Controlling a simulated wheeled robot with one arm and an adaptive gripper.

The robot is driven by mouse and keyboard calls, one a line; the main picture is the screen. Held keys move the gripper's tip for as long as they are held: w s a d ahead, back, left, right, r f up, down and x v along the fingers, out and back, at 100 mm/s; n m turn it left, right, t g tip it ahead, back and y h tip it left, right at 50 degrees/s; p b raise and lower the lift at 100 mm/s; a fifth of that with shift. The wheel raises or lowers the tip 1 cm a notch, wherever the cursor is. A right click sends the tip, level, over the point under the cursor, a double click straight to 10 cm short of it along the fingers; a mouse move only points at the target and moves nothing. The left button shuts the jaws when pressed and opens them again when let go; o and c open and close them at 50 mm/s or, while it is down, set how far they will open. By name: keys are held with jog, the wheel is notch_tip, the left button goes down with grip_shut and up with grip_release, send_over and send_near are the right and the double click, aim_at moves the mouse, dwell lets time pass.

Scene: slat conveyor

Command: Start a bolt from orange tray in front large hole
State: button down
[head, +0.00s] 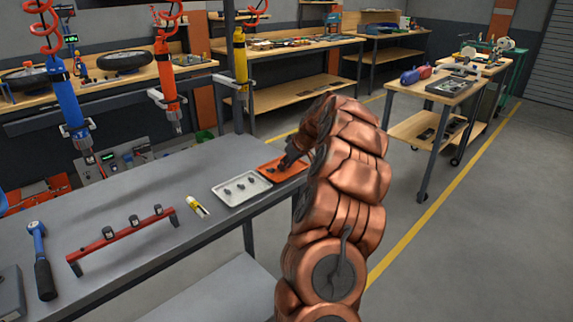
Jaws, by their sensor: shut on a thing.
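The orange tray (268,168) lies on the grey bench top near its right end. Small dark bolts (276,171) lie in it, partly covered by my gripper. My gripper (284,164) points down into the tray and is shut on a bolt; the fingertips are small and dark, so the held bolt is hard to make out.
A white tray (228,203) with three dark parts sits left of the orange tray. A yellow-and-white tube (197,207) lies between it and the bracket. Blue, orange and yellow hanging tools (165,85) hang above the bench's rear.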

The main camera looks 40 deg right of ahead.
jog(key=shift+r, duration=2.5)
